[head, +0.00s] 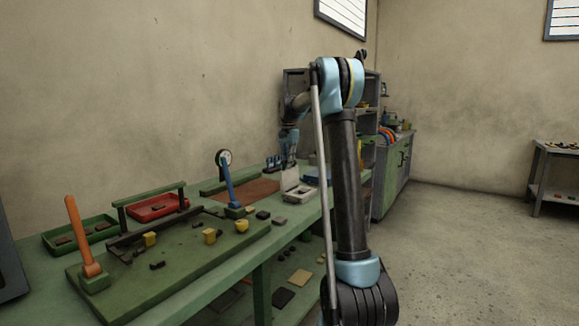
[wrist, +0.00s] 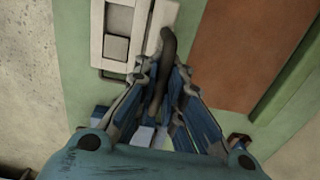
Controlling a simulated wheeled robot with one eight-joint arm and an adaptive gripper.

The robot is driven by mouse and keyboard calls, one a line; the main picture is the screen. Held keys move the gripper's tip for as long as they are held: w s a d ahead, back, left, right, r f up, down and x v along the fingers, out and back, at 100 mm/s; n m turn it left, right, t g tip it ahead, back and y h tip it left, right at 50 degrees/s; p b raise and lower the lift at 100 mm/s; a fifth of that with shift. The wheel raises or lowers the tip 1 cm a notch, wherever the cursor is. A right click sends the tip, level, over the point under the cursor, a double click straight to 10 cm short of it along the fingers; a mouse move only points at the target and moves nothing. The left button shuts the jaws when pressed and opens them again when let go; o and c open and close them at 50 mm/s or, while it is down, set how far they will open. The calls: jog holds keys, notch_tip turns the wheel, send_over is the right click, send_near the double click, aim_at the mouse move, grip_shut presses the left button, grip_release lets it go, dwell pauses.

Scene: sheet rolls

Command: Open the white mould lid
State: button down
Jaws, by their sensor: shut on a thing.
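The white mould (head: 299,194) sits on the green bench, beyond the board with levers. Its white lid (head: 290,179) appears to stand up from the base in the head view. My gripper (wrist: 166,72) is shut on a dark curved handle (wrist: 168,42) beside the lid. The handle's join to the lid is not clear. My gripper also shows small in the head view (head: 288,165), just above the mould.
A reddish-brown mat (wrist: 221,45) lies right of the mould in the wrist view. A shelf unit (head: 297,82) stands behind my arm.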

jog(key=shift+w+a+f, duration=0.15)
jog(key=shift+w+a, duration=0.2)
jog(key=shift+a, duration=0.15)
jog(key=c, duration=1.7)
grip_release()
notch_tip(320, 180, up, 12)
